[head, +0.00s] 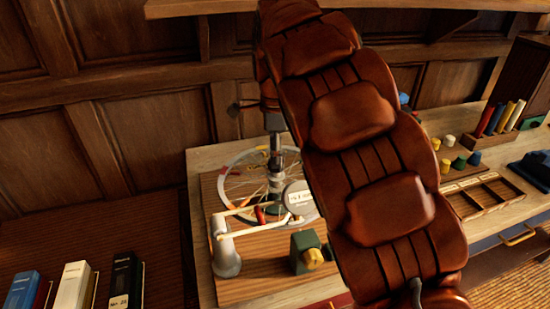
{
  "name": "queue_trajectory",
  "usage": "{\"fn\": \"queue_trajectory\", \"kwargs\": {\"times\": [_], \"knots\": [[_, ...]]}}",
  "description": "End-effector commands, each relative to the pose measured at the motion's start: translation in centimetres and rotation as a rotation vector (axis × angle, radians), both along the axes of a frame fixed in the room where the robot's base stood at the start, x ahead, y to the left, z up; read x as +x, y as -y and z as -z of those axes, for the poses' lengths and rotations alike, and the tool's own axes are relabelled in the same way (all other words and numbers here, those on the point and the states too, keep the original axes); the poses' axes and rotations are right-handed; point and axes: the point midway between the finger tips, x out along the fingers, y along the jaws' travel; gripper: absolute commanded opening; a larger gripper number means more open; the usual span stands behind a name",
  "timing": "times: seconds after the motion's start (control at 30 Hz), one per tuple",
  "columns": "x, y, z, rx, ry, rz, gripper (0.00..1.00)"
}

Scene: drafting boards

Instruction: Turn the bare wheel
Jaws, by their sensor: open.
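The bare wheel (228,181), a thin pale rim with spokes and no tyre, is on the wooden board at centre-left in the head view. My gripper (275,194) points down in front of the wheel, over its middle. The jaws are open, but the fingertips are small and partly lost among the spokes. I cannot tell whether they touch the wheel. A round white dial gauge (298,197) covers the wheel's right lower part. My brown padded arm hides what lies right of the wheel.
A grey post (225,255) with pale rods and a green block with a yellow knob (314,258) stand in front of the wheel. More books (73,287) stand lower left.

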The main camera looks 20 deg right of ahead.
Motion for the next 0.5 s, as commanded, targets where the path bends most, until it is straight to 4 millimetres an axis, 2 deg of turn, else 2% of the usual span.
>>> {"fn": "queue_trajectory", "kwargs": {"times": [0.2,0.5], "knots": [[0.1,0.0,-3.1,0.000,0.004,-0.002,0.67],[0.1,0.0,-6.6,0.000,0.000,0.000,0.67]]}}
